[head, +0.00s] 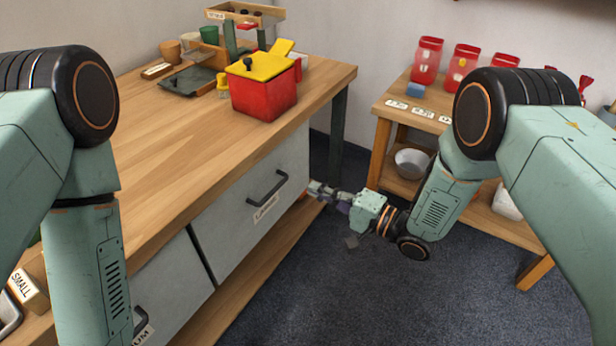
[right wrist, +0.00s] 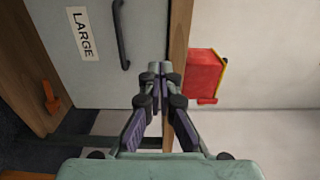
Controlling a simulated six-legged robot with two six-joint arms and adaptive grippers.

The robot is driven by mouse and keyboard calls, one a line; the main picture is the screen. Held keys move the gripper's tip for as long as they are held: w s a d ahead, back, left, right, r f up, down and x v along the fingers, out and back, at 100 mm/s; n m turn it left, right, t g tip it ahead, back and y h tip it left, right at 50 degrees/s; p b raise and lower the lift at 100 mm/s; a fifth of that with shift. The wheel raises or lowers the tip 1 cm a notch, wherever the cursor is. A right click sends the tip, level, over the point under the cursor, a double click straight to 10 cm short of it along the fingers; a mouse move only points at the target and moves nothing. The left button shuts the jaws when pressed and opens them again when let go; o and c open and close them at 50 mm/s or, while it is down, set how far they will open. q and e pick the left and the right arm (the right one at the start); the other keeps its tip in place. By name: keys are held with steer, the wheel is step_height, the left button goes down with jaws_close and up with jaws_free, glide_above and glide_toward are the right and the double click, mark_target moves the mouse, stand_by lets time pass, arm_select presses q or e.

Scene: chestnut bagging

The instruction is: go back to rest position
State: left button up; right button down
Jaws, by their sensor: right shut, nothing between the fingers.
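My right gripper (head: 328,194) is in front of the wooden workbench, near the right end of the grey drawer labelled LARGE (head: 262,190). In the right wrist view the gripper (right wrist: 158,72) has its fingertips together with nothing between them. The drawer front also shows in the right wrist view (right wrist: 100,85), with its dark handle beside the fingertips and apart from them. The drawer looks closed. My left arm comes down at the left of the head view, and its gripper is out of the picture.
A red box with a yellow lid (head: 262,92) stands on the workbench (head: 150,190). A wooden-framed device (head: 245,15) is at the back. A side table (head: 400,80) at right carries red bags (head: 428,60), with a metal bowl (head: 411,163) below.

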steer(key=shift+s, duration=0.15)
steer(key=s+d+f+n+g+h+p, duration=0.1)
steer(key=s+d+f+n+h, duration=0.2)
steer(key=s+d+f+h, duration=0.3)
steer(key=s+d+f+n+g+h, duration=0.1)
steer(key=s+d+f+n+h, duration=0.1)
steer(key=s+d+f+h, duration=0.45)
steer(key=s+d+r+g+p, duration=0.1)
steer(key=s+d+g, duration=0.1)
steer(key=s, duration=0.6)
steer(key=s+d+r+n+g+h+p, duration=0.1)
steer(key=s+d+g, duration=0.1)
steer(key=s, duration=0.6)
steer(key=s+d+r+g+h+p, duration=0.1)
steer(key=s+g, duration=0.3)
steer(key=s, duration=0.4)
steer(key=shift+s+d+r+p, duration=0.2)
steer(key=shift+d+r+p, duration=0.15)
steer(key=shift+d+p, duration=0.1)
steer(key=shift+h, duration=0.25)
